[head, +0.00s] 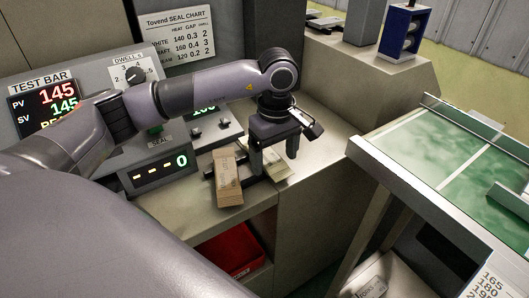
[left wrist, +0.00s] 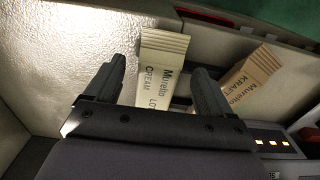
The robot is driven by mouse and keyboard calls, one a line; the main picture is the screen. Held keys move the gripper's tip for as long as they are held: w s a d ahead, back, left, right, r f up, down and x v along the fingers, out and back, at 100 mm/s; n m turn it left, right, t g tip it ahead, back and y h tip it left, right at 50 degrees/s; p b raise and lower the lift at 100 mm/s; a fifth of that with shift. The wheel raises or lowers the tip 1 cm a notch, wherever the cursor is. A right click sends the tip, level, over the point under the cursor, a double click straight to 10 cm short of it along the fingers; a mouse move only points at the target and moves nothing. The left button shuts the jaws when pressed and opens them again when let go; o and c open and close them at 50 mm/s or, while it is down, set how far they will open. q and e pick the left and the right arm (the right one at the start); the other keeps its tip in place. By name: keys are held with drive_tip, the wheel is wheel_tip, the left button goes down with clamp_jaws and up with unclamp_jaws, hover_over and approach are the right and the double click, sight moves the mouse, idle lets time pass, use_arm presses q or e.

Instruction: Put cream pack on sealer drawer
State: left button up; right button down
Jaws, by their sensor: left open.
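The cream pack (left wrist: 160,70), a pale ribbed-end pack with "Murello CREAM" print, lies on the counter between the two fingers of my left gripper (left wrist: 160,75) in the left wrist view. The fingers are apart, one on each side of it, and I cannot tell whether they touch it. In the head view my left gripper (head: 275,160) points down over the counter. The cream pack (head: 279,170) shows there only in part, behind and below the fingers. I cannot make out a sealer drawer for certain. My right gripper is not in view.
A brown kraft pack (head: 227,180) lies left of my left gripper, close by. A red bin (head: 232,250) sits in an opening below the counter. A green-topped table (head: 430,150) stands at right.

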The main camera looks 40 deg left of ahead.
use_arm(q)
drive_tip(key=shift+f, duration=0.5)
drive_tip(key=shift+c, duration=0.3)
drive_tip(key=c, duration=1.1)
drive_tip(key=shift+r, duration=0.1)
drive_tip(key=shift+c, duration=0.2)
